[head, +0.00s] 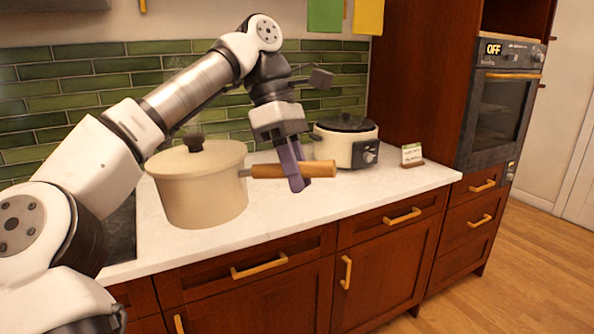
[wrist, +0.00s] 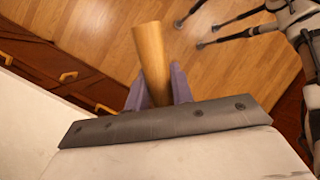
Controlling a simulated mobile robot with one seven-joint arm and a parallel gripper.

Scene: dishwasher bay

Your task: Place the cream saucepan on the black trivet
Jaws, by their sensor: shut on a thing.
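The cream saucepan (head: 200,190) has a lid with a dark knob and a wooden handle (head: 320,169) pointing right. It is at the left part of the white counter in the head view; I cannot tell whether its base touches the counter. My gripper (head: 296,180) points down with its purple fingers shut on the wooden handle. In the wrist view the handle (wrist: 151,60) stands between the two purple fingers (wrist: 154,90). I do not see a black trivet in either view.
A cream slow cooker (head: 345,145) with a black lid stands behind and right of my gripper. A small card (head: 412,154) stands on the counter (head: 330,205) farther right. The counter's front middle is clear. A dark flat surface (head: 121,235) lies left of the saucepan, partly behind my arm.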

